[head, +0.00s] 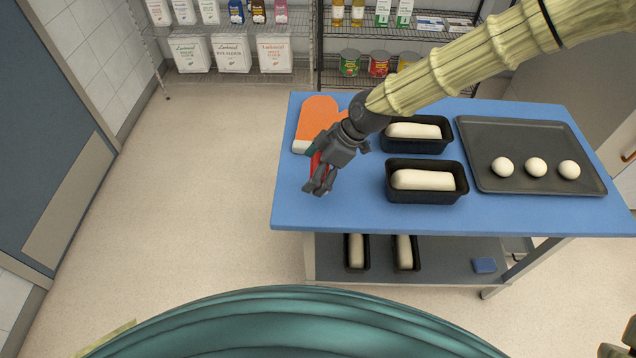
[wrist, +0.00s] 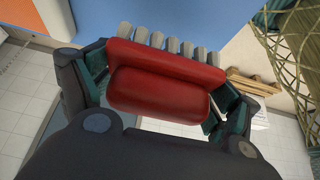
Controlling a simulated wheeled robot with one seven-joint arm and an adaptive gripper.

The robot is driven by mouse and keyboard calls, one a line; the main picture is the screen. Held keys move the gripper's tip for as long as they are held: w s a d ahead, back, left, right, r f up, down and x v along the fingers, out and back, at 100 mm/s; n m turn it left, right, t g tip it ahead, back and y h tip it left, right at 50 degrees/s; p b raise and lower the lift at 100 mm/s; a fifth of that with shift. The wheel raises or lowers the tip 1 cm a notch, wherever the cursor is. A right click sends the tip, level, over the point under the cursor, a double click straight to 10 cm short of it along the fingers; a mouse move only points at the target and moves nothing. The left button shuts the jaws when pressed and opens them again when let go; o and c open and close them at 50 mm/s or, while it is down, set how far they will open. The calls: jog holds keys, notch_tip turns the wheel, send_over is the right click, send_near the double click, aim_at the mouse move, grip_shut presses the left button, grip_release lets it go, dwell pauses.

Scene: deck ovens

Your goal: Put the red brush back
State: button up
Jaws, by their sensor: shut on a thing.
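My gripper (head: 318,187) is above the left part of the blue table in the head view. It is shut on the red brush (wrist: 165,88), which fills the middle of the wrist view between the two fingers. The brush has a red body and grip, with a row of pale bristle tufts along its far side. In the head view only a small red part of the brush (head: 316,164) shows, as my gripper hides most of it. I cannot tell how high the brush is above the table.
The blue table (head: 500,216) holds an orange oven mitt (head: 316,117), two dark loaf tins with dough (head: 428,202), and a grey tray (head: 540,182) with three dough balls. More loaf tins and a blue item (head: 484,265) are on the lower shelf. Wire shelves stand behind. Floor at left is clear.

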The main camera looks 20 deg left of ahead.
jog(key=f, duration=0.3)
jog(key=shift+w+d+f+p, duration=0.1)
jog(key=shift+w+f+p, duration=0.05)
jog(key=shift+w+p, duration=0.2)
jog(key=shift+s+f, duration=0.25)
jog(key=shift+f, duration=0.15)
jog(key=f, duration=0.1)
jog(key=f+p, duration=0.1)
jog(key=f, duration=0.1)
jog(key=shift+w, duration=0.2)
jog(key=shift+s, duration=0.1)
jog(key=shift+f, duration=0.1)
jog(key=o, duration=0.8)
